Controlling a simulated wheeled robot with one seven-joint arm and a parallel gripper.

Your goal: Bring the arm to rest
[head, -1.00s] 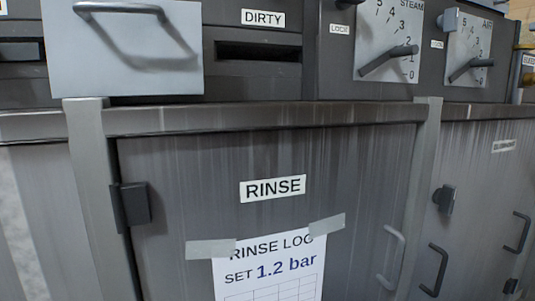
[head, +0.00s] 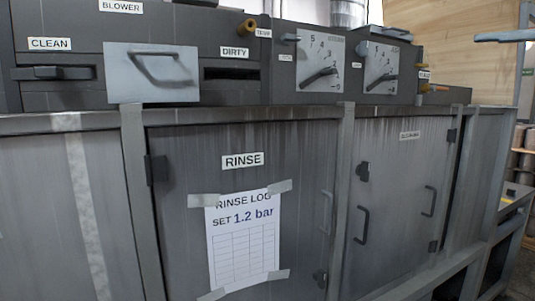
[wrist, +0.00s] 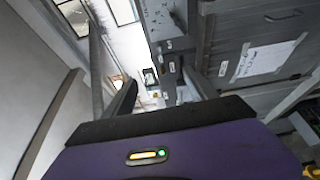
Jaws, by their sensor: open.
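My gripper (wrist: 160,90) shows in the wrist view, its two dark fingers spread apart with nothing between them. Behind the fingers is its purple body with a small green light. In the wrist view the grey machine is tilted and lies off to the right, with its white log sheet (wrist: 264,60). I cannot make out my gripper in the head view.
The grey machine fills the head view, with the RINSE door (head: 295,180), a taped rinse log sheet (head: 243,245), a DIRTY slot (head: 231,73), a CLEAN slot (head: 54,73) and two dials (head: 320,62). A drawer-like plate with a handle (head: 152,75) sticks out at the top.

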